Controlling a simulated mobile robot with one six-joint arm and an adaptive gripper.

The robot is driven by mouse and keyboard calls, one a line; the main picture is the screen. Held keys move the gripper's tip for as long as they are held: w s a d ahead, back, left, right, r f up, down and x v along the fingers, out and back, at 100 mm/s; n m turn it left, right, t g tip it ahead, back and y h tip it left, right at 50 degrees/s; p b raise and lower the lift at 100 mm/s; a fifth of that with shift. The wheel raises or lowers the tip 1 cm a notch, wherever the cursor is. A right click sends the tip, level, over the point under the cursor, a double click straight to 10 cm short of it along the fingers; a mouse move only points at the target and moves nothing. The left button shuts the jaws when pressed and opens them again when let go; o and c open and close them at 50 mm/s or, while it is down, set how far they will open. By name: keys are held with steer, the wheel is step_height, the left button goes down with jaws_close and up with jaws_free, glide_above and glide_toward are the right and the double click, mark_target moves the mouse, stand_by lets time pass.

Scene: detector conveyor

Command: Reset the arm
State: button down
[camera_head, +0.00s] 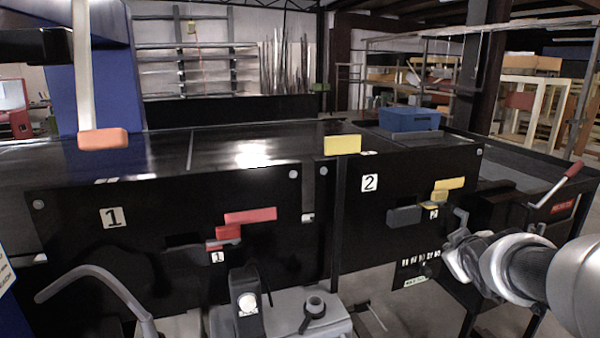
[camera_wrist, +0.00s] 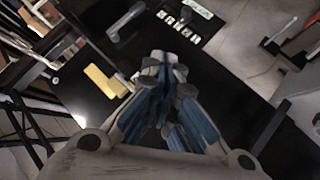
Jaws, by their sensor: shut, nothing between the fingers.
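My arm reaches in from the right of the head view, with my gripper (camera_head: 460,225) in front of the lower right part of the panel marked 2. In the wrist view my gripper (camera_wrist: 165,60) has its fingers together, with nothing between them. It appears apart from the black panel (camera_wrist: 225,65), though the gap is hard to judge.
The black conveyor (camera_head: 270,140) runs across the view, with a blue bin (camera_head: 409,119) on its right part. Panel 1 has a red handle (camera_head: 250,215); panel 2 has a yellow one (camera_head: 449,184). A red-tipped lever (camera_head: 560,184) stands at right, near my arm.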

steer(key=s+a+f+m+g+y, duration=0.1)
steer(key=s+a+f+g, duration=0.1)
steer(key=s+a, duration=0.4)
steer(key=s+a+f+m+g+y, duration=0.1)
steer(key=s+a, duration=0.5)
steer(key=s, duration=0.8)
steer(key=s+a+f+m+g+y, duration=0.2)
steer(key=s+a, duration=0.4)
steer(key=s, duration=0.4)
steer(key=shift+s+a+f+g, duration=0.3)
steer(key=shift+f+g, duration=0.4)
steer(key=shift+f, duration=0.2)
steer(key=c, duration=2.3)
jaws_free()
